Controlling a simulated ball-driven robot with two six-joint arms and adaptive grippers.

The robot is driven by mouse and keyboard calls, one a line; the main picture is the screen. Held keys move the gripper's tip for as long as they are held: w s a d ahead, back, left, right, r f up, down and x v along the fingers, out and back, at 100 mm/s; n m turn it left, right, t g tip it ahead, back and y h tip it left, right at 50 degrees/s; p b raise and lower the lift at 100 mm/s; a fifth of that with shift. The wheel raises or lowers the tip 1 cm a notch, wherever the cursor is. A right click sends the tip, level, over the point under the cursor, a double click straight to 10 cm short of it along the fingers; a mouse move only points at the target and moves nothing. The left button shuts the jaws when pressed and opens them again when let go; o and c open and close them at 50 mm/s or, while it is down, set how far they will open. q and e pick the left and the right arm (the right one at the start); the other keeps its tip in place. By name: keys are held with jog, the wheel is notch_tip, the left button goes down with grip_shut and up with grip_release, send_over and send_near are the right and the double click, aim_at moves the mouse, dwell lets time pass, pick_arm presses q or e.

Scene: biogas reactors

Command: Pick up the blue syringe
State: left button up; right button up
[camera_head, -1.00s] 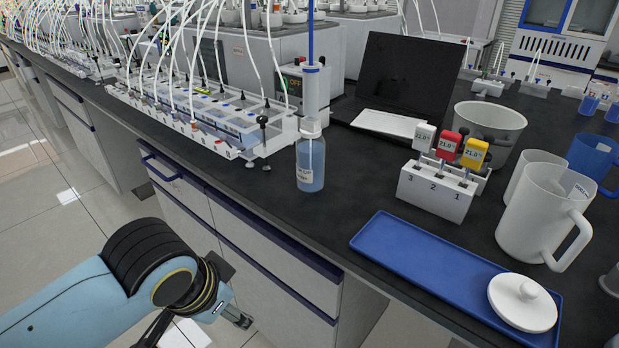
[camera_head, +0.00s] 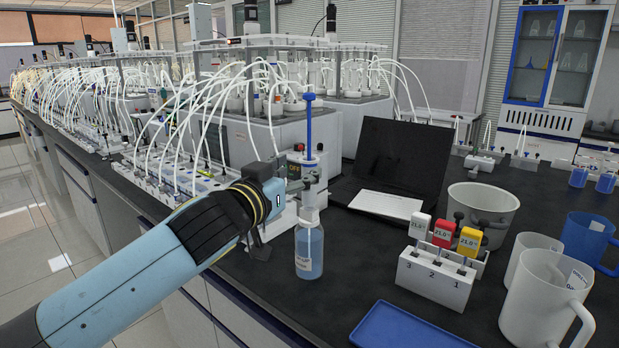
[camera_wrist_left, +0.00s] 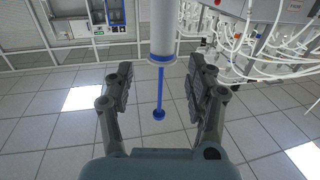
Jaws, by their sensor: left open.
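The blue syringe (camera_head: 309,130) stands upright with its lower end in a clear bottle of pale blue liquid (camera_head: 309,252). Its blue plunger rises above the white barrel. My left gripper (camera_head: 300,178) is at the height of the upper barrel and partly hides it. In the left wrist view the syringe's white barrel and blue plunger (camera_wrist_left: 160,88) show between the two spread fingers of my left gripper (camera_wrist_left: 160,78), with gaps on both sides. The fingers are open and not closed on it. My right gripper is not in view.
A white rack with numbered sensors (camera_head: 436,278) stands right of the bottle, with a laptop (camera_head: 399,155) behind. A blue tray (camera_head: 405,330), a white bucket (camera_head: 484,205) and white jugs (camera_head: 545,300) are on the right. Tubed reactors (camera_head: 215,130) crowd the left.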

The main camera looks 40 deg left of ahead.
aim_at(304, 163)
pick_arm(q)
jog(key=shift+w, duration=0.4)
jog(key=w, duration=0.1)
jog(key=w+p, duration=0.1)
jog(key=w, duration=0.1)
jog(key=w+a+p, duration=0.1)
jog(key=shift+w+r, duration=0.15)
jog(key=shift+r, duration=0.1)
jog(key=shift+w+f, duration=0.15)
jog(key=shift+w, duration=0.3)
jog(key=shift+s, duration=0.1)
jog(key=shift+c, duration=0.3)
jog(key=c, duration=1)
